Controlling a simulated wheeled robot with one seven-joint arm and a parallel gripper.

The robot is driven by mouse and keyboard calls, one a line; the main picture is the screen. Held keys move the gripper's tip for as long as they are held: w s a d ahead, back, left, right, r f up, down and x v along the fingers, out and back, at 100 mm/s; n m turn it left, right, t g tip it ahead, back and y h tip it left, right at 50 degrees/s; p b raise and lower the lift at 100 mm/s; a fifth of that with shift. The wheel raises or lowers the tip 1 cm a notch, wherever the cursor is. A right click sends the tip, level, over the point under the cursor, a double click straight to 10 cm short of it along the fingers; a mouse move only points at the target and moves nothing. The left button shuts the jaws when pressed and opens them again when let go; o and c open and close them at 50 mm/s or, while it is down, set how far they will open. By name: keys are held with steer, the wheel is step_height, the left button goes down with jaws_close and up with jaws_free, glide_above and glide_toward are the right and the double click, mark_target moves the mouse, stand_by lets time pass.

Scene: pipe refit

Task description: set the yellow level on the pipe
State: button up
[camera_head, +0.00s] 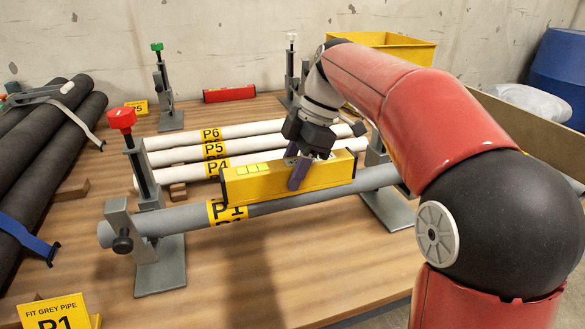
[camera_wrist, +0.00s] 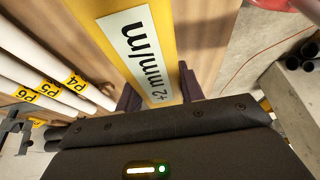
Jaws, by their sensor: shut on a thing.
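The yellow level (camera_head: 253,184) is a long yellow bar in the head view, lying lengthwise along the grey pipe (camera_head: 285,202). Its lower edge is at the pipe's top; I cannot tell whether it touches. My gripper (camera_head: 298,177) is shut on the level near its middle, from above. In the wrist view the yellow level (camera_wrist: 172,58) with a "2 mm/m" label runs between my two dark fingers (camera_wrist: 160,92). The grey pipe bears a yellow P1 label and is held in clamp stands, one with a red knob (camera_head: 121,118). The pipe is hidden in the wrist view.
Several white pipes (camera_head: 240,130) labelled P4, P5 and P6 lie behind the grey pipe. Black pipes (camera_head: 60,135) lie at the left. A red bar (camera_head: 229,94) and a green-knobbed stand (camera_head: 160,85) stand further back.

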steer(key=shift+f, duration=0.15)
steer(key=o, duration=1.2)
